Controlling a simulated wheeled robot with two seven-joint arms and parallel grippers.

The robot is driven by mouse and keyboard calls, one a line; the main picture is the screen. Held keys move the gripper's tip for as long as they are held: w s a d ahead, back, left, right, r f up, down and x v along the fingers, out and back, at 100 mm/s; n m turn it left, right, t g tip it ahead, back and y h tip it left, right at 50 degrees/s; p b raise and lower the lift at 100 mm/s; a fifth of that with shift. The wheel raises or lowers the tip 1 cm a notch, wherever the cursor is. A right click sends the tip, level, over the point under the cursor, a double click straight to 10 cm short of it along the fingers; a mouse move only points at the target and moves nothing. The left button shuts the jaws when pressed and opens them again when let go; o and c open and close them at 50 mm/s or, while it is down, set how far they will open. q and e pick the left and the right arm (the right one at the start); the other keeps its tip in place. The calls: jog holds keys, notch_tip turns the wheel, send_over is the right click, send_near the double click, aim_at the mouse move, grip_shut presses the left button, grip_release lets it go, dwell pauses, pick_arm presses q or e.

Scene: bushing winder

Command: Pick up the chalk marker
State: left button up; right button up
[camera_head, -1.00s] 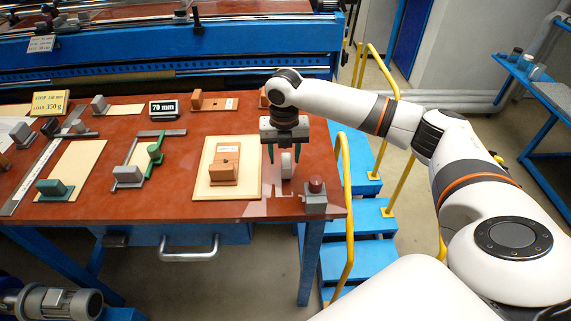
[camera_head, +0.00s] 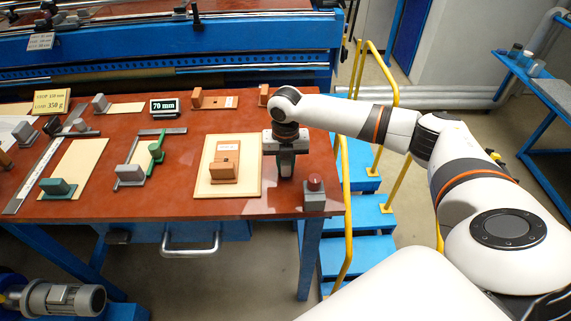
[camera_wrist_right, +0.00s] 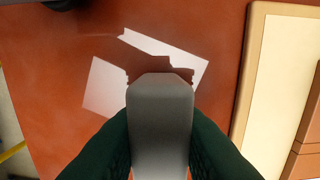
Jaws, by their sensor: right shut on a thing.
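My right gripper (camera_head: 285,168) points down over the right end of the red-brown table, between a cream board and a grey block with a red knob. Its dark green fingers are shut on the chalk marker, a grey, blunt-ended piece (camera_wrist_right: 160,112) that fills the gap between them in the right wrist view. In the head view the fingers and gripper body mostly hide the marker. I cannot tell whether it touches the table. My left gripper is not in view.
The cream board (camera_head: 203,178) with an orange-brown block (camera_head: 224,168) lies just left of the gripper. The grey block with a red knob (camera_head: 315,192) stands at the table's front right corner. Yellow handrails (camera_head: 345,215) and blue steps rise beyond the right edge.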

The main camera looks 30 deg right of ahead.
notch_tip(320, 180, up, 10)
jog(key=shift+r+b, duration=0.1)
jog(key=shift+b, duration=1.05)
jog(key=o, duration=0.3)
jog(key=shift+c, duration=1)
jog(key=shift+a, duration=0.1)
